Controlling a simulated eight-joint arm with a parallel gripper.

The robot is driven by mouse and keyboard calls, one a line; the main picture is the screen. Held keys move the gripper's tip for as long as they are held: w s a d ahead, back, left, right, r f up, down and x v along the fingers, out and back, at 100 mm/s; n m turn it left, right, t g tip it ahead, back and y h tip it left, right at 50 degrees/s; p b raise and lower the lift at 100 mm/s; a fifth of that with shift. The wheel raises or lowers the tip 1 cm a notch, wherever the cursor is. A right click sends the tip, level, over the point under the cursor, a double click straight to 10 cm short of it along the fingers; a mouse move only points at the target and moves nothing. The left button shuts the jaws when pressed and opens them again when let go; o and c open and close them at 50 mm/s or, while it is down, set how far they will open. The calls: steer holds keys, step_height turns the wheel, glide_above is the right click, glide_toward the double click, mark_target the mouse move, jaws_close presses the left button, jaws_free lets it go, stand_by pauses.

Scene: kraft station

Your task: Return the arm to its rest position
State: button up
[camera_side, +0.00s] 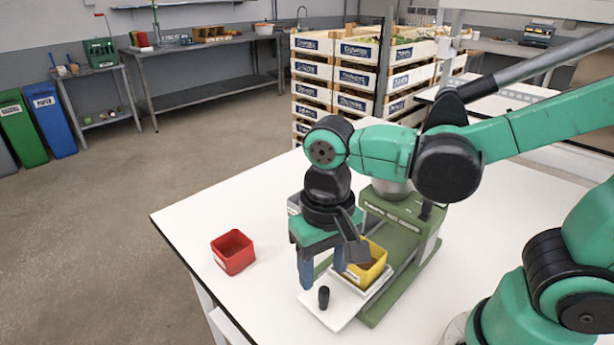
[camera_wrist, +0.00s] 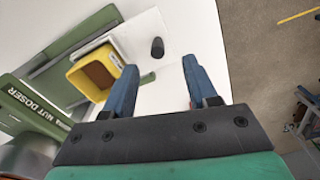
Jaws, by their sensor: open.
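My gripper (camera_side: 322,270) hangs fingers-down over the white table (camera_side: 195,218), in front of the green nut doser. In the wrist view its two blue fingers (camera_wrist: 157,82) are apart with nothing between them. The arm is bent over the work area, with the wrist above the near side of the doser. In the side view the gripper partly hides the yellow bin behind it.
The green nut doser (camera_side: 402,210) stands close by the gripper. A yellow bin (camera_side: 372,268) with brown contents sits on its tray (camera_side: 345,308), near a small black knob (camera_side: 324,296). A red bin (camera_side: 233,252) stands left. The table's left part is otherwise clear.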

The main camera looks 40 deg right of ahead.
steer(key=shift+r, duration=0.25)
steer(key=shift+w+d+r+t, duration=0.1)
steer(key=shift+w+d+t, duration=0.1)
steer(key=shift+d+t, duration=0.15)
steer(key=w+d+r+n+t, duration=0.3)
steer(key=d+t, duration=0.3)
steer(key=d, duration=0.2)
steer(key=shift+w+d, duration=0.2)
steer(key=shift+w, duration=0.1)
steer(key=shift+o, duration=0.2)
steer(key=shift+t, duration=0.25)
